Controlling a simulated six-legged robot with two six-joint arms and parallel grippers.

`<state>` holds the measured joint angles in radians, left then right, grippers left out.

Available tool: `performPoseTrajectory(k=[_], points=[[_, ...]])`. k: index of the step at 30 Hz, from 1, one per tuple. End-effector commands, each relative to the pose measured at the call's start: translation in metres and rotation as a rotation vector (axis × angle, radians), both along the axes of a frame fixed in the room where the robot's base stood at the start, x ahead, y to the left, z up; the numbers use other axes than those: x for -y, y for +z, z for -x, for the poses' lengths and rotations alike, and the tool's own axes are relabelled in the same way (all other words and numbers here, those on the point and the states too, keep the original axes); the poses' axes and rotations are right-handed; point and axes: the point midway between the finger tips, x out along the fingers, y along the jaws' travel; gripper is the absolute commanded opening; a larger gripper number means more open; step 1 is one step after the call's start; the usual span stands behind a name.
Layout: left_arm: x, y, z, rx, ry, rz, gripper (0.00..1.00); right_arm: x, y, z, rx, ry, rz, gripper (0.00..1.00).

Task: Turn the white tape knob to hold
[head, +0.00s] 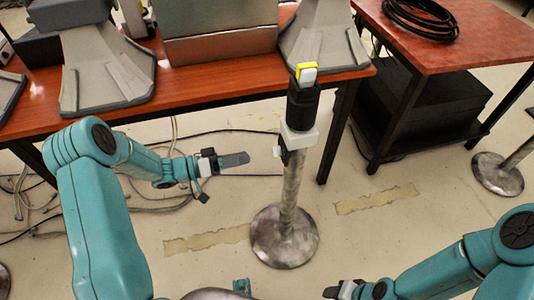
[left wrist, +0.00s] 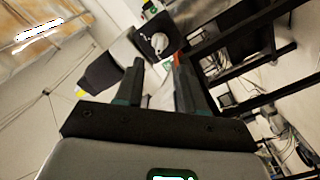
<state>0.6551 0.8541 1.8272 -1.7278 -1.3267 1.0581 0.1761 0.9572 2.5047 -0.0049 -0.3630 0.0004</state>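A metal post (head: 291,185) stands on a round base in the middle of the head view. Its black top carries a white block with yellow tape (head: 307,73), and a white collar (head: 298,139) sits lower down. I cannot tell which white part is the tape knob, nor read its setting. My left gripper (head: 246,158) is left of the post, pointing at it, apart from it. In the left wrist view its fingers (left wrist: 158,60) are apart, with a pale, unclear shape beyond them. My right gripper (head: 334,291) is at the bottom edge; its fingers are unclear.
A red-brown table (head: 210,97) with grey devices runs along the back left. Another table (head: 470,55) with coiled black cable (head: 421,17) stands at the back right. Loose cables (head: 40,205) lie on the floor at left. The floor around the post is mostly clear.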

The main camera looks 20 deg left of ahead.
Motion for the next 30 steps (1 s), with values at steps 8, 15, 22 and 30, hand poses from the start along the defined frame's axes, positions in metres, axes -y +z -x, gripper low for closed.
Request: performPoseTrajectory(k=[8,15,22,30], points=[[0.052,-0.001,-0.033,0.000,-0.006,0.000,0.38,0.000,-0.004,0.000,0.000,0.000,0.000,0.52],[0.067,0.000,-0.044,0.000,-0.001,0.000,0.38,0.000,-0.004,0.000,0.000,0.000,0.000,0.52],[0.068,0.000,-0.045,0.000,-0.001,0.000,0.38,0.000,-0.004,0.000,0.000,0.000,0.000,0.52],[0.068,0.000,-0.044,0.000,-0.001,0.000,0.00,0.000,-0.004,0.000,0.000,0.000,0.000,0.52]])
